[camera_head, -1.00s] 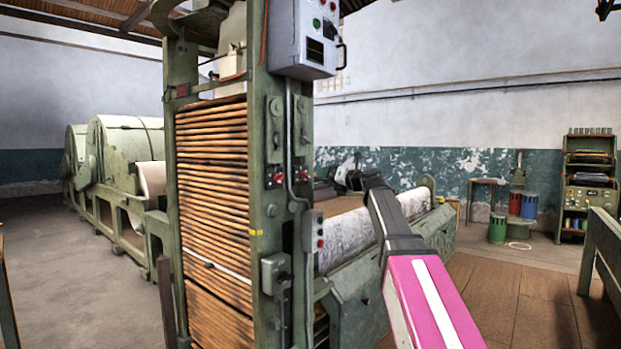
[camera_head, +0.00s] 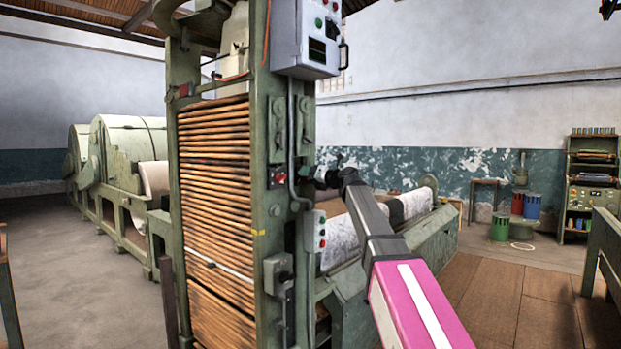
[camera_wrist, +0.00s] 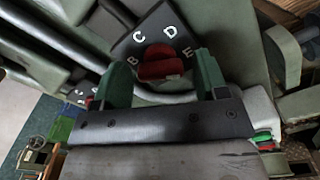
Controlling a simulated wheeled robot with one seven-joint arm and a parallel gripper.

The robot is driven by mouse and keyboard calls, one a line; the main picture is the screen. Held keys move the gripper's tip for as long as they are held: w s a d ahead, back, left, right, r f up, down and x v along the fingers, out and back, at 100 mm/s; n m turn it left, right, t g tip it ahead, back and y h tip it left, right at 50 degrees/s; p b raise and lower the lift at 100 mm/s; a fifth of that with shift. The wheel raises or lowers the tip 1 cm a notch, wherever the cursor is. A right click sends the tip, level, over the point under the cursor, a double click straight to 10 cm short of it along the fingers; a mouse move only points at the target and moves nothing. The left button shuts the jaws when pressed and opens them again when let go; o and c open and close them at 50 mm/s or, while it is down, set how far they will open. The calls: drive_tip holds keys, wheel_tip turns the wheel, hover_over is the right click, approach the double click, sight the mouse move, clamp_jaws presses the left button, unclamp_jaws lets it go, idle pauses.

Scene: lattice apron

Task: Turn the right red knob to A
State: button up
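The right red knob (camera_wrist: 160,64) sits on a dark dial plate (camera_wrist: 137,44) in the wrist view. White letters B, C, D and E show around it; I see no A there. Its grip bar lies roughly level in that view. My gripper (camera_wrist: 162,72) is open, with one green finger on each side of the knob and a gap to both. In the head view my gripper (camera_head: 314,178) is at the column's right side and hides the right knob. The left red knob (camera_head: 277,177) shows clear of the gripper.
The green column (camera_head: 262,130) carries a grey control box (camera_head: 305,38) above the knobs and a small button box (camera_head: 314,231) below. A conduit (camera_head: 291,150) runs down beside the knobs. In the wrist view, part of another red knob (camera_wrist: 89,103) shows beside the left finger.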

drive_tip(key=c, duration=0.7)
drive_tip(key=shift+o, duration=0.2)
drive_tip(key=m, duration=2.4)
drive_tip(key=shift+s+f, duration=0.1)
idle(1.8)
